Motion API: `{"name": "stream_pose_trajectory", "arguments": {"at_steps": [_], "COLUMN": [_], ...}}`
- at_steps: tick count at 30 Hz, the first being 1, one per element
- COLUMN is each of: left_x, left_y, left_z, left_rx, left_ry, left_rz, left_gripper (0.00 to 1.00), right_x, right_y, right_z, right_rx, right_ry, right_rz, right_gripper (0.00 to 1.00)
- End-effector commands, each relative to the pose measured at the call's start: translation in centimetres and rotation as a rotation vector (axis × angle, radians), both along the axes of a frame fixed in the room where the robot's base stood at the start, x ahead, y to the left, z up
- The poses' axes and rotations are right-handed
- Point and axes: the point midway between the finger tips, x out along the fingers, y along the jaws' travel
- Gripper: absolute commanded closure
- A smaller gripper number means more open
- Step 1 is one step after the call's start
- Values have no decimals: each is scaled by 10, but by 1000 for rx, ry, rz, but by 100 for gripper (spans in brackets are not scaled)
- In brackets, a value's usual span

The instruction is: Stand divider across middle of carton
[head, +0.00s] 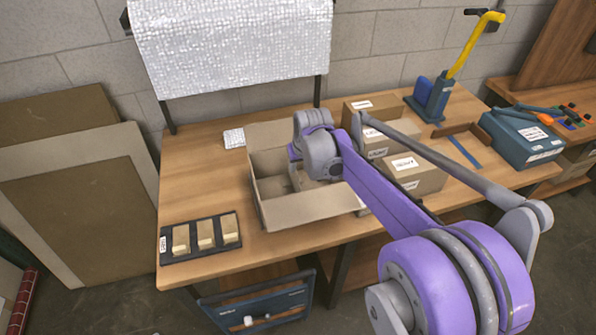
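The open carton (315,207) stands on the wooden table, with its front and left walls in plain view. My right arm reaches over it from the lower right. My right gripper (299,180) is down inside the carton, mostly hidden by my own wrist. I cannot tell whether its fingers are open or shut, or whether they hold anything. I cannot make out the divider for certain; the arm covers much of the carton's inside and its right side. My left gripper is not in view.
Closed boxes (415,177) stand right of the carton. Farther right are a blue tool with a yellow handle (466,57) and a blue case (520,137). The table's left end (195,170) is clear.

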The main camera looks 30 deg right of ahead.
Motion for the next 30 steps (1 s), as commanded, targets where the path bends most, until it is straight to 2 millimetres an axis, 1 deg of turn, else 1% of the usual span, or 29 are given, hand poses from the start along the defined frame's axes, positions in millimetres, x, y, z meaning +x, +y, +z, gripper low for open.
{"name": "stream_pose_trajectory", "arguments": {"at_steps": [1,5,8,11,12,14,15,18,21,25,27,30], "left_x": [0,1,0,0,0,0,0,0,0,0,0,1], "left_y": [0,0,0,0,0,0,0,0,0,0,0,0], "left_z": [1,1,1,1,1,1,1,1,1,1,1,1], "left_rx": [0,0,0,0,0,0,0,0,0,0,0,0], "left_ry": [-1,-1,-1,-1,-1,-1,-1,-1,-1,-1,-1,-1], "left_rz": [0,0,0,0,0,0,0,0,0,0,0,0], "left_gripper": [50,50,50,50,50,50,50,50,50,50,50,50], "right_x": [-2,-10,-30,-66,-83,-110,-128,-168,-198,-222,-228,-231], "right_y": [0,7,25,54,66,83,94,115,128,138,140,141], "right_z": [5,12,16,17,16,11,7,-7,-22,-37,-41,-42], "right_rx": [0,0,-2,-6,-8,-10,-11,-12,-13,-13,-13,-13], "right_ry": [0,-2,-11,-26,-35,-47,-56,-75,-93,-106,-110,-112], "right_rz": [0,7,28,66,83,111,129,169,202,227,233,236], "right_gripper": [64,64,64,64,64,64,64,64,64,64,64,64]}}
